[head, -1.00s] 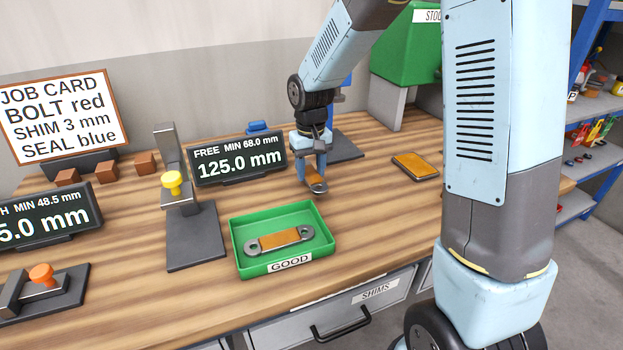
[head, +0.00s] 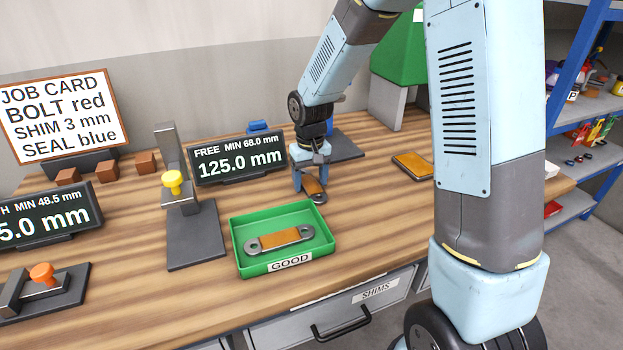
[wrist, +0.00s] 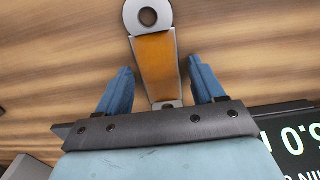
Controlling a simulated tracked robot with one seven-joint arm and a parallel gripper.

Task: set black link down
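A link (head: 315,190) with grey ringed ends and an orange middle lies under my gripper on the wooden bench; I see no black on its middle. In the wrist view the link (wrist: 155,62) runs lengthwise between the two blue fingers. My gripper (wrist: 160,72) is open, with a narrow gap showing on each side of the link. In the head view my gripper (head: 311,182) is low over the bench, behind the green tray. The link's near end in the wrist view is partly hidden by the gripper body.
A green tray (head: 328,240) marked GOOD holds a similar orange-middled link (head: 280,240). A display (head: 238,160) reading 125.0 mm stands left of my gripper. A gauge with a yellow knob (head: 173,182) is further left. An orange plate (head: 412,166) lies right; bench between is clear.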

